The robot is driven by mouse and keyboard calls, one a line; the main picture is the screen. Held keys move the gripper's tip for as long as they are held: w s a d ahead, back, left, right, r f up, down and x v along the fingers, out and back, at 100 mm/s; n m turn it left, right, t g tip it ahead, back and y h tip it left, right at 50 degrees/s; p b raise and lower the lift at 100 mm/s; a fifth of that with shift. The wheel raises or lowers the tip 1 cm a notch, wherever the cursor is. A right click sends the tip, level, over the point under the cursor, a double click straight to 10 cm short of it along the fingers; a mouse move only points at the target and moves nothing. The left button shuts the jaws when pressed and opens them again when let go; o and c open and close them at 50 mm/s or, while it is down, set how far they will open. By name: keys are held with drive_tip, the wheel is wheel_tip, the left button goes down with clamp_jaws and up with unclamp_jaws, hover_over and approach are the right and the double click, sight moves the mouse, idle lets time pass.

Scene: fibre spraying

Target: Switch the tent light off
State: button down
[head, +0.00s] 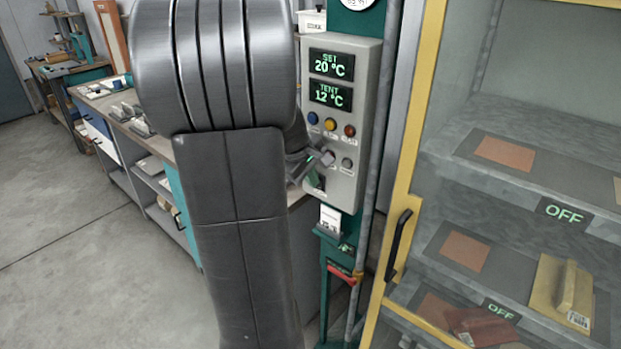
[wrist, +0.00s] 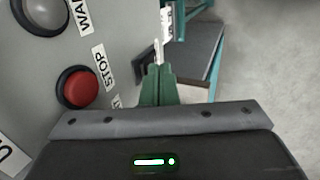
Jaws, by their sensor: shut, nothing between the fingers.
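The grey control box (head: 343,110) hangs on a green post and shows SET 20 °C and TENT 12 °C. Blue, yellow and red round buttons and grey knobs sit below the displays. My gripper (head: 318,168) is at the box's lower left, partly hiding its lower controls. In the wrist view my green fingers (wrist: 158,84) are shut and empty, to the right of a red STOP button (wrist: 78,88) and a grey button (wrist: 45,14). I cannot tell which control is the tent light switch, or whether the fingers touch the box.
A yellow-framed glazed cabinet (head: 405,150) with shelves and OFF signs stands close on the right. A red-handled lever (head: 342,276) is below the box. A workbench (head: 130,125) runs along the left; the floor (head: 70,250) is clear.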

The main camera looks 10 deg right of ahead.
drive_tip(key=shift+w+d+r, duration=0.15)
drive_tip(key=shift+w+d, duration=0.05)
drive_tip(key=shift+d, duration=0.1)
drive_tip(key=shift+r, duration=0.1)
drive_tip(key=shift+r+p, duration=0.75)
